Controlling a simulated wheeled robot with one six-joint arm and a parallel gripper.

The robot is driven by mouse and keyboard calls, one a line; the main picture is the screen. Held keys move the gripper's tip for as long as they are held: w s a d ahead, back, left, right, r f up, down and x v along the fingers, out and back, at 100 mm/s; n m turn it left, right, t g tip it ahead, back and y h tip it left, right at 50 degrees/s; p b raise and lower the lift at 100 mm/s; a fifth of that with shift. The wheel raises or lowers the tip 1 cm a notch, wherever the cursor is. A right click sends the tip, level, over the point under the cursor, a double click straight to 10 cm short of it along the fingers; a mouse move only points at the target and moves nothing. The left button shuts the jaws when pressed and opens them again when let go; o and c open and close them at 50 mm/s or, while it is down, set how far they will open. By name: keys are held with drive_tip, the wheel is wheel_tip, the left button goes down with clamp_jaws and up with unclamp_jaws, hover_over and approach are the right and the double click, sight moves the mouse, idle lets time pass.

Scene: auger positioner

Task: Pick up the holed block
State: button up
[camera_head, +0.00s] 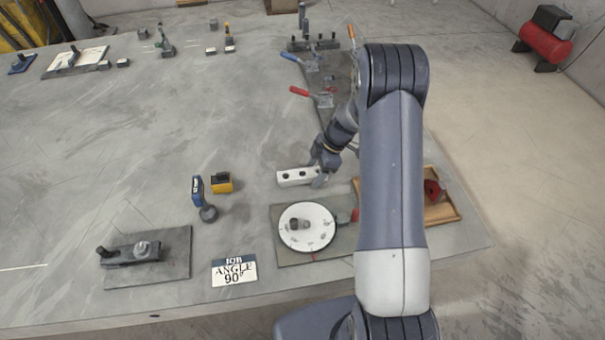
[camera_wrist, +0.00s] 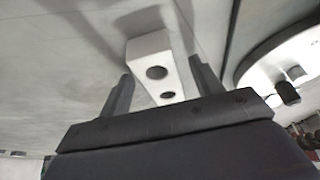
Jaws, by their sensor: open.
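The holed block (camera_head: 296,176) is a white bar with two dark holes, lying on the grey table just above the round dial in the head view. It also shows in the wrist view (camera_wrist: 153,56), running between the two dark fingers. My gripper (camera_head: 319,176) is at the block's right end in the head view. In the wrist view my gripper (camera_wrist: 158,82) is open, with one finger on each side of the block and a visible gap on the left. Whether the right finger touches the block I cannot tell.
A white dial (camera_head: 307,238) on a plate stands just below the block. A wooden tray (camera_head: 442,213) is to the right, partly behind my arm. A yellow block (camera_head: 221,183), a job card (camera_head: 234,271) and a clamp fixture plate (camera_head: 176,262) are to the left. The table's middle left is clear.

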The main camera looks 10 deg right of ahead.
drive_tip(key=shift+f, duration=0.1)
clamp_jaws()
idle(0.7)
